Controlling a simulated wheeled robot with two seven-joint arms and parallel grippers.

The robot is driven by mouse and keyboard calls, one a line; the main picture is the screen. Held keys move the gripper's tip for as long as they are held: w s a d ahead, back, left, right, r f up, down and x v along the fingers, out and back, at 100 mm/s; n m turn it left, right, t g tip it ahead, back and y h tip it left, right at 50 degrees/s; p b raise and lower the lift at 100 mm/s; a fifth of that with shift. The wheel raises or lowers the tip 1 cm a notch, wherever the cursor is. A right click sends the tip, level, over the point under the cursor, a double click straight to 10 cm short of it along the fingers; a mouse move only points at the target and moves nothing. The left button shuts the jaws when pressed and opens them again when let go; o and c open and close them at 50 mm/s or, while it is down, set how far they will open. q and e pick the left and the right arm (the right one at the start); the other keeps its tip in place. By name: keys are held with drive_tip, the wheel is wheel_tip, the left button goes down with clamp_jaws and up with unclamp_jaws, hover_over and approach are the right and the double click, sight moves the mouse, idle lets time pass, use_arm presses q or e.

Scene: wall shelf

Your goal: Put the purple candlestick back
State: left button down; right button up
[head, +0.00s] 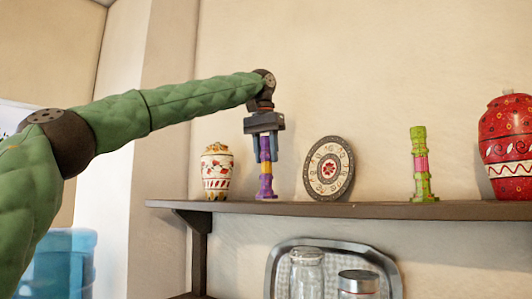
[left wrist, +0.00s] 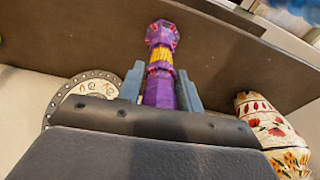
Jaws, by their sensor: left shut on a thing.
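The purple candlestick (head: 266,182) has a yellow band and is upright at the wall shelf (head: 330,208), between a small patterned vase and a round plate. My left gripper (head: 266,155) comes from above and is shut on its upper part. The candlestick's foot appears at the shelf top; I cannot tell if it touches. In the left wrist view, the purple candlestick (left wrist: 162,60) stands between the two blue-grey fingers of my left gripper (left wrist: 160,88), with the dark shelf board (left wrist: 225,50) beyond. My right gripper is in neither view.
A white patterned vase (head: 217,172) stands left of the candlestick and a round decorated plate (head: 328,168) right of it. Farther right are a green and pink candlestick (head: 420,165) and a red jar (head: 507,145). A metal tray (head: 280,262) and glass jars (head: 308,275) are below.

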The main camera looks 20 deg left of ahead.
use_arm(q)
drive_tip(key=shift+s+a+f, duration=0.15)
drive_tip(key=shift+s+f, duration=0.15)
drive_tip(key=shift+f, duration=0.05)
drive_tip(key=shift+w+f, duration=0.25)
drive_tip(key=c, duration=0.9)
unclamp_jaws()
drive_tip(key=shift+s+r, duration=0.1)
